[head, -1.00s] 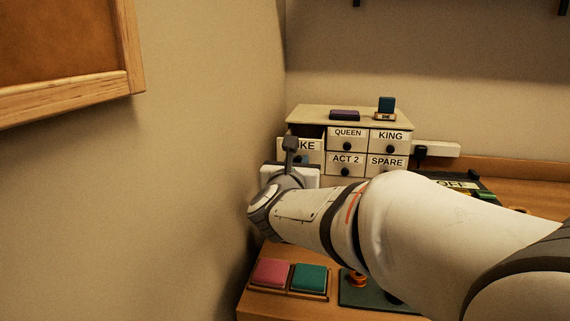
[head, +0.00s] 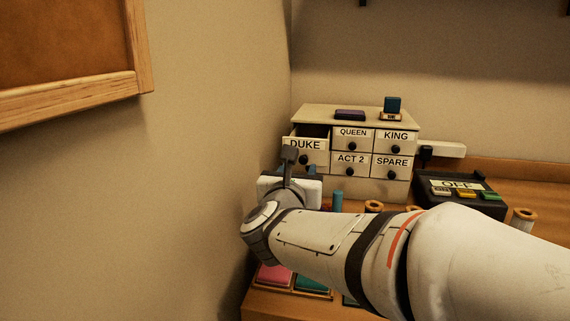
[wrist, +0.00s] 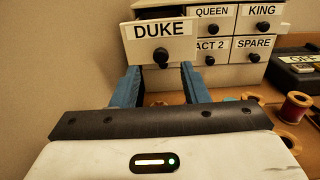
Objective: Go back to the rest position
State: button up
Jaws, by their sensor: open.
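My gripper (wrist: 160,88) is open and empty in the wrist view, its two blue fingers apart just below and in front of the DUKE drawer (wrist: 159,40). In the head view my arm reaches in from the right, and the gripper is mostly hidden behind my wrist. The DUKE drawer (head: 305,145) is pulled partly out of the small cabinet (head: 355,116). The QUEEN, KING, ACT 2 and SPARE drawers are shut.
A purple block (head: 350,114) and a blue block on a small stand (head: 391,110) sit on the cabinet. A dark box marked OFF (head: 462,190) is at the right. Spools (head: 523,217) stand nearby. Pink (head: 274,276) and teal pads lie beneath my arm. A wall is close at the left.

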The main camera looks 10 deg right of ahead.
jog(key=shift+v, duration=1.1)
jog(key=shift+r, duration=0.1)
jog(key=s+a+n+g+y+p, duration=0.1)
jog(key=a+n+g+y+p, duration=0.3)
jog(key=n, duration=0.7)
jog(key=s+a+n+y+p, duration=0.15)
jog(key=n+y+p, duration=0.4)
jog(key=n, duration=0.65)
jog(key=s+d+f+n+g+h+p, duration=0.1)
jog(key=s+d+n+g+p, duration=0.3)
jog(key=s+n, duration=0.4)
jog(key=s+d+f+n+g+h+p, duration=0.1)
jog(key=s+d+n+g+p, duration=0.3)
jog(key=s+n, duration=0.5)
jog(key=shift+d+f+g+h+p, duration=0.15)
jog(key=shift+f+g+h+p, duration=0.25)
jog(key=shift+g+p, duration=0.5)
